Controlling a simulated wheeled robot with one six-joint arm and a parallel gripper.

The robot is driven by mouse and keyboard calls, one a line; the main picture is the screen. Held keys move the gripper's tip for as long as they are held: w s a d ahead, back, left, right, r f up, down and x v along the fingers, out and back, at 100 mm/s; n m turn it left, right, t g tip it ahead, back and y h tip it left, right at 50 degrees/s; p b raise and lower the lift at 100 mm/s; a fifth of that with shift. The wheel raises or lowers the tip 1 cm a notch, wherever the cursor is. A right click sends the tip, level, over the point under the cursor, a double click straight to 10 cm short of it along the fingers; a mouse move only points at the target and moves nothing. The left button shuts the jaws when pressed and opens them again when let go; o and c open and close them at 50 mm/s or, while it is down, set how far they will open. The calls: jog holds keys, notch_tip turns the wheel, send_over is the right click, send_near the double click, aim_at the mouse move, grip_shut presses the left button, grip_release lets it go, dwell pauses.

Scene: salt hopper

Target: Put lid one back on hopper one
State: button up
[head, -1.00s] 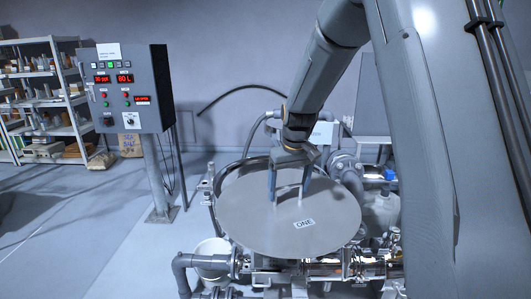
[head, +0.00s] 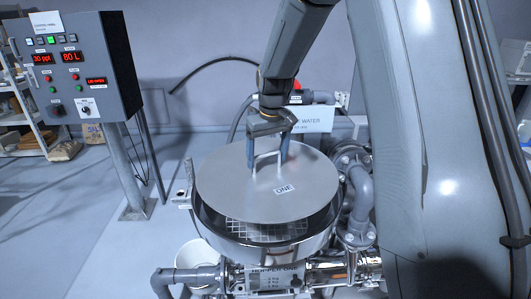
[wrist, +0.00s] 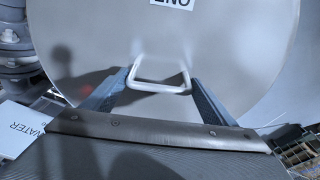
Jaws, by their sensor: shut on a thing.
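The lid (head: 225,190), a round grey disc labelled "ONE", is over the hopper (head: 290,247), a round metal vessel with "HOPPER ONE" on its front. My gripper (head: 268,160) is shut on the lid's upright handle; the wrist view also shows the jaws at both sides of the handle (wrist: 160,75). The lid sits above the hopper and set toward the back, apart from the front rim. A grid (head: 265,232) shows inside the hopper in the gap under the lid's front edge. The back rim is hidden by the lid.
A control panel (head: 75,65) on a post stands at the left. Grey pipes and valves (head: 358,195) crowd the hopper's right side. A sign ending in "WATER" (head: 312,120) is behind my gripper. A white bucket (head: 195,255) stands at the front left. Open floor lies at the left.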

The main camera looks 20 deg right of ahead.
aim_at(267, 171)
jog(key=shift+f+b, duration=2.45)
jog(key=shift+f, duration=0.8)
jog(key=shift+f, duration=0.55)
jog(key=o, duration=2.1)
jog(key=shift+s, duration=0.1)
